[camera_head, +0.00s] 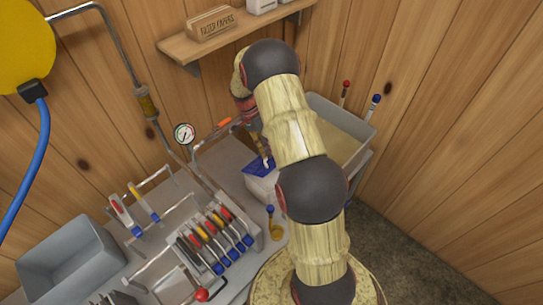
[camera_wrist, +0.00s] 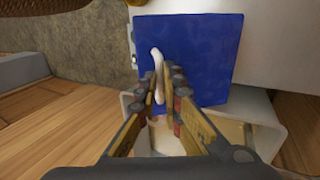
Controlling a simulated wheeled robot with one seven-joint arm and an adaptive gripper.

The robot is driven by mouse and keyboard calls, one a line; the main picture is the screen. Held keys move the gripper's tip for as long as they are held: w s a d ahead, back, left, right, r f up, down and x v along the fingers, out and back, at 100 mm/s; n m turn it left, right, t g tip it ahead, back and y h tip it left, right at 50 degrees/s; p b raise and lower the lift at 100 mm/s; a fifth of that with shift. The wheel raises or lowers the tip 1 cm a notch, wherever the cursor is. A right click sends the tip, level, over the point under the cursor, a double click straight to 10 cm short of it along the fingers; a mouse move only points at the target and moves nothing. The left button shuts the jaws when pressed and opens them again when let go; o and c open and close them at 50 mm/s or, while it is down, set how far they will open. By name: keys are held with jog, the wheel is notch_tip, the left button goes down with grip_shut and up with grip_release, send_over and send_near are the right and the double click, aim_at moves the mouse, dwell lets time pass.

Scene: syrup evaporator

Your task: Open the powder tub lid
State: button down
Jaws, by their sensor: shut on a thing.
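The powder tub (camera_head: 263,188) is a white box at the middle of the bench, partly behind my arm in the head view. Its flat blue lid (camera_head: 258,168) also fills the upper middle of the wrist view (camera_wrist: 205,50). A pale curved handle (camera_wrist: 156,60) stands out from the lid. My gripper (camera_wrist: 161,88) is shut on this handle, with a finger on each side of it. In the head view my gripper (camera_head: 263,154) is small and partly hidden at the lid.
A large pale bin (camera_head: 358,150) stands right of the tub, behind my arm. A rack of coloured-handled tools (camera_head: 215,240) and a grey basin (camera_head: 72,262) lie to the left. A gauge (camera_head: 184,133) and a wooden shelf (camera_head: 235,32) are at the back. Bare floor (camera_head: 405,265) is at right.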

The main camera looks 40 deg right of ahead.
jog(key=w+a+g+b, duration=0.1)
jog(key=w+b, duration=0.1)
jog(key=w, duration=1.1)
jog(key=shift+w+a+r+g, duration=0.25)
jog(key=shift+w+a+g, duration=0.05)
jog(key=shift+w+g, duration=0.1)
jog(key=shift+a, duration=0.1)
jog(key=c, duration=2.5)
grip_release()
jog(key=shift+o, duration=1.4)
jog(key=shift+w+f, duration=0.55)
jog(key=shift+w, duration=0.35)
jog(key=shift+o, duration=1.3)
jog(key=shift+s+r, duration=0.35)
jog(key=shift+o, duration=0.2)
jog(key=shift+w, duration=0.2)
jog(key=shift+d+r, duration=0.2)
